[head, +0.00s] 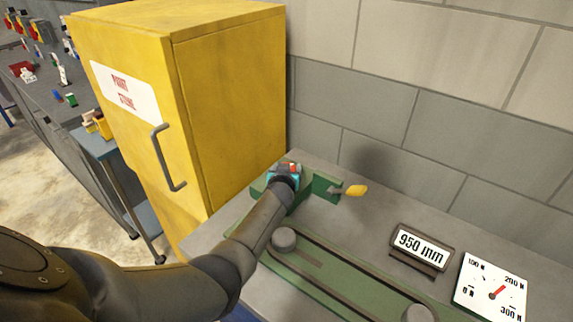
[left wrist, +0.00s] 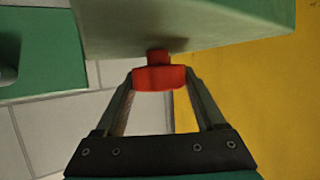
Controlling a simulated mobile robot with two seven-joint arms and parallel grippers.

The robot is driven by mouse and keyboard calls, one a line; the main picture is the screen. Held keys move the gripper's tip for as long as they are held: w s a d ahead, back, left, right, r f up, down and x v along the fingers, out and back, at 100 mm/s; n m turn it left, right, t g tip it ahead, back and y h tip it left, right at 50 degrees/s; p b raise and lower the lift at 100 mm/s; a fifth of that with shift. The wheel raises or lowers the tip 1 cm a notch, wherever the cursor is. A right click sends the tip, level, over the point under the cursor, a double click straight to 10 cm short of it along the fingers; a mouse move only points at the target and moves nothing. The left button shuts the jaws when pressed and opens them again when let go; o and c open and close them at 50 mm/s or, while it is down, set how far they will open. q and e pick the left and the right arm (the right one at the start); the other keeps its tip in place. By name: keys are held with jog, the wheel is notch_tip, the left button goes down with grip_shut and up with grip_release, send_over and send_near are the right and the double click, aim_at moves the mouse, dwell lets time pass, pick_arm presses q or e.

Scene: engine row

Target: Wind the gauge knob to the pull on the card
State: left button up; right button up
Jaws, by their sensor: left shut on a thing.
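My left gripper (head: 285,174) is at the green block (head: 326,186) at the back of the bench. In the left wrist view its two fingers (left wrist: 160,76) are shut on the red knob (left wrist: 158,78), one on each side. The knob sits on a short red stem under a pale green body (left wrist: 190,25). A white dial (head: 490,285) at the right is marked from 0 N to 300 N. Its red needle (head: 498,291) points up and right, toward the 200 N mark. A card (head: 422,246) reads "950 mm". My right gripper is not in view.
A dark belt (head: 340,256) runs on a green base with round grey pulleys (head: 284,239) in front. A yellow-tipped piece (head: 356,190) sticks out right of the green block. A yellow paint store cabinet (head: 225,110) stands close at the left; a block wall (head: 400,165) is behind.

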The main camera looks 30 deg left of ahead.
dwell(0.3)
pick_arm(q)
jog(key=o, duration=1.3)
jog(key=shift+o, duration=0.2)
jog(key=shift+s+d+r+p, duration=0.25)
jog(key=shift+s+d+p, duration=0.05)
jog(key=shift+s+p, duration=0.15)
jog(key=p+v, duration=0.3)
jog(key=v, duration=1.1)
jog(key=shift+p, duration=0.35)
jog(key=shift+s+a+f, duration=0.1)
jog(key=shift+s, duration=0.05)
